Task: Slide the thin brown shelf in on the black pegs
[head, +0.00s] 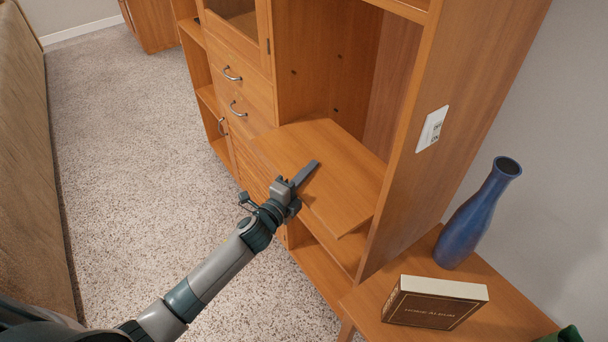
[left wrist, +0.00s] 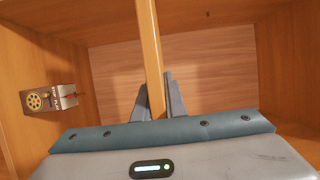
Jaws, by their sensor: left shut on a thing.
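The thin brown shelf (head: 345,185) is partly inside the open cabinet bay (head: 325,45), with its near part sticking out of the front. It looks slightly askew to the bay. My left gripper (head: 305,175) is shut on the shelf's front edge. In the left wrist view the shelf (left wrist: 148,45) runs edge-on between the two fingers (left wrist: 155,105). Small dark spots, likely pegs or peg holes, show on the bay's left wall (head: 293,72) and near its back (head: 336,110). I cannot tell whether the shelf touches any peg. My right gripper is not in view.
A side table (head: 480,325) at the right holds a blue vase (head: 472,220) and a brown book (head: 430,308). A white plate (head: 432,128) is on the cabinet's side. A small reel-marked item (left wrist: 48,98) shows inside the cabinet. Carpet (head: 130,160) is clear left of my arm.

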